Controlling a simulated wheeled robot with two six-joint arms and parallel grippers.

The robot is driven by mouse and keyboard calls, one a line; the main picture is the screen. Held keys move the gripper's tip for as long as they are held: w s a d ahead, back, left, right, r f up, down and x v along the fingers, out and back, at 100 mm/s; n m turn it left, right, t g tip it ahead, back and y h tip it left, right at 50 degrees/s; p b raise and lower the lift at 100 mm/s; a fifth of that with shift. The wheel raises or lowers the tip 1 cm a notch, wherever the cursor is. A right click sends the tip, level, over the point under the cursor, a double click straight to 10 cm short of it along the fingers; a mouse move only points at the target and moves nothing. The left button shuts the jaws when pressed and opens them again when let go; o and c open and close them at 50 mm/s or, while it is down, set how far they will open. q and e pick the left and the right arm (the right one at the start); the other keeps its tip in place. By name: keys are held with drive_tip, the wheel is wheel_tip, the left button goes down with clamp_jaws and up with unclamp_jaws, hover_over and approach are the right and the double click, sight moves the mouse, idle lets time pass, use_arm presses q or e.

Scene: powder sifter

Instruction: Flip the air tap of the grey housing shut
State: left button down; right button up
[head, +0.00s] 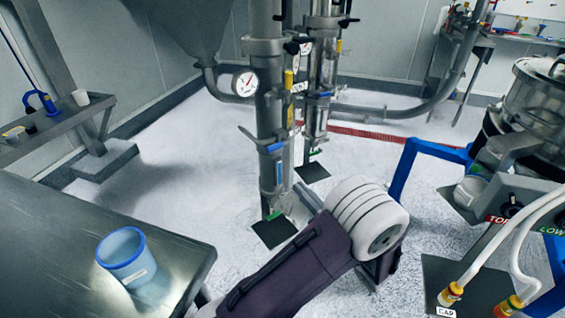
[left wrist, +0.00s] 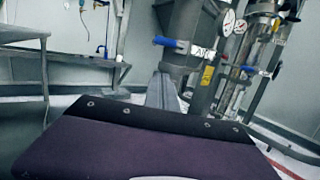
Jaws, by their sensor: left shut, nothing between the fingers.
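The grey housing (head: 270,110) is an upright column in the middle of the head view; it also shows in the left wrist view (left wrist: 185,25). An air tap with a blue lever (left wrist: 172,42) sits on it beside a white label (left wrist: 203,52). The lever sticks out sideways to the left, about level. It also shows in the head view (head: 275,148). My left gripper (left wrist: 163,88) is shut and empty, below the lever and apart from it in the picture. In the head view, the left gripper (head: 287,198) is partly hidden by my wrist. My right gripper is not in view.
A second column with a clear tube (head: 320,75) and its own blue tap (left wrist: 255,71) stands close behind to the right. A steel table (head: 60,240) with a blue-rimmed cup (head: 123,257) is at front left. A blue frame (head: 403,170) and white hoses (head: 505,235) are right.

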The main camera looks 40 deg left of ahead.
sight(275, 147)
use_arm(q)
drive_tip(key=w+a+r, duration=0.2)
drive_tip(key=a+r, duration=0.2)
drive_tip(key=a, duration=0.4)
drive_tip(key=shift+w+a+r+b, duration=0.2)
drive_tip(key=shift+w+r+b, duration=0.1)
drive_tip(key=shift+b, duration=0.1)
